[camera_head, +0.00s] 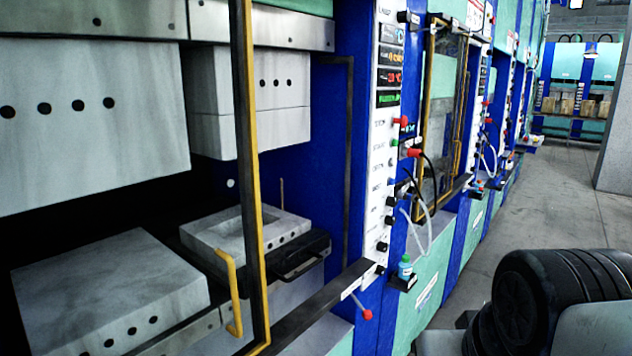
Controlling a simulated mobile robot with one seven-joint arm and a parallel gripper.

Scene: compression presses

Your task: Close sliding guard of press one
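The nearest press, on the left, has a sliding guard with a dark and yellow upright frame edge (249,170). A yellow bar handle (232,292) sits low beside that edge. The guard edge stands apart from the blue column on the right, leaving an open gap. Through the gap show a lower mould block with a square recess (245,235) and a raised upper block (268,95). No label naming press one can be read. My gripper is not in view.
A control panel (388,150) with knobs lines the column. A dark rail (315,305) with a red-knobbed lever (364,314) runs below the opening. A bottle (405,268) stands on a small shelf. Black tyre-like shapes (535,295) fill the lower right. The aisle floor (545,190) is clear beyond.

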